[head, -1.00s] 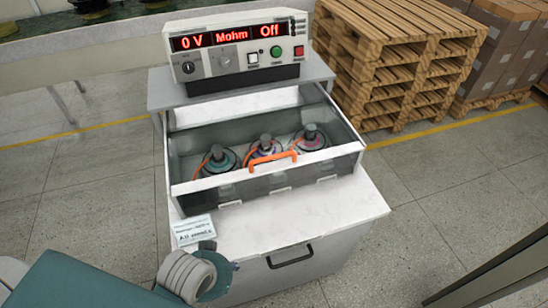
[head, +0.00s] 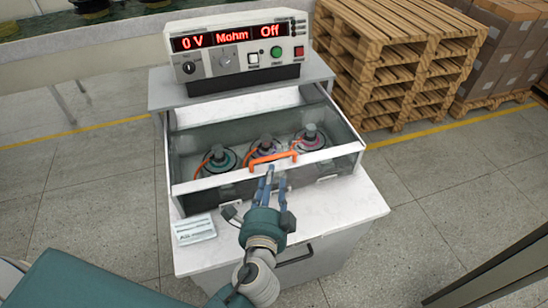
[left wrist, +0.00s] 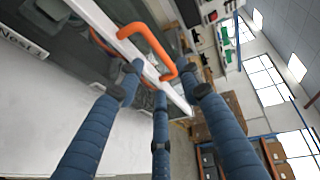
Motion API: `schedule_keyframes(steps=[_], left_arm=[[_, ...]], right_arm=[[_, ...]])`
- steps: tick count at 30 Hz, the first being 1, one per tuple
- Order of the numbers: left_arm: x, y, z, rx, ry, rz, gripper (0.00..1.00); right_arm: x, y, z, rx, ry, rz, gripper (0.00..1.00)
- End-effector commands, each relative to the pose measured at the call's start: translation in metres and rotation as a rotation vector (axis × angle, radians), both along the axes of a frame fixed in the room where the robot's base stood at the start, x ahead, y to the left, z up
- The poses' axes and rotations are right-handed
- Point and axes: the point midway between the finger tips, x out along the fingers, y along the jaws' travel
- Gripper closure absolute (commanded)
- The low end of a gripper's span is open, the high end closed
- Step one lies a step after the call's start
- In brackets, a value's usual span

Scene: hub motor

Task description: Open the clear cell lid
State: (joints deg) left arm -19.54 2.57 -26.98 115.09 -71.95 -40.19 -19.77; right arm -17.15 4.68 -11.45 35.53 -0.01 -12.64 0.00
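The clear cell lid (head: 215,181) is down over the test cell, with an orange handle (head: 273,157) on its front edge. Three hub motors (head: 218,160) show through the clear lid. My left gripper (head: 277,178) is just in front of the handle, its blue fingers pointing at it. In the left wrist view the orange handle (left wrist: 148,48) lies just beyond the spread fingers (left wrist: 160,85), which look open and hold nothing. Whether a fingertip touches the handle or lid edge I cannot tell. My right gripper is not in view.
A tester (head: 240,45) reading 0 V, Mohm and Off stands behind the cell. A small label card (head: 194,229) lies on the white cabinet top (head: 345,205). Wooden pallets (head: 385,65) stand at the back right.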

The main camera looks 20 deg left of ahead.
Motion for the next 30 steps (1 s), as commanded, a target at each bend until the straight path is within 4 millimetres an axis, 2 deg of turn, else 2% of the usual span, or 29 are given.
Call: schedule_keyframes(steps=[9,15,20,28,29,30], left_arm=[[0.057,0.012,-0.007,-0.001,0.000,0.003,0.64],[0.084,0.018,-0.014,-0.003,0.001,0.003,0.64],[0.094,0.020,-0.017,-0.005,0.001,0.005,0.64],[0.095,0.021,-0.018,-0.005,0.002,0.005,0.64],[0.095,0.021,-0.018,-0.005,0.002,0.005,0.68],[0.095,0.021,-0.018,-0.005,0.002,0.005,0.76]], right_arm=[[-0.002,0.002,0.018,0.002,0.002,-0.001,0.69],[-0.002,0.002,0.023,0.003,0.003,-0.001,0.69],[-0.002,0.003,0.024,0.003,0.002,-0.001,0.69],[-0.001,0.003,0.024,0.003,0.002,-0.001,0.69],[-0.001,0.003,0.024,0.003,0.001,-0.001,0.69],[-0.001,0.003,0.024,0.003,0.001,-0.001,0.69]])
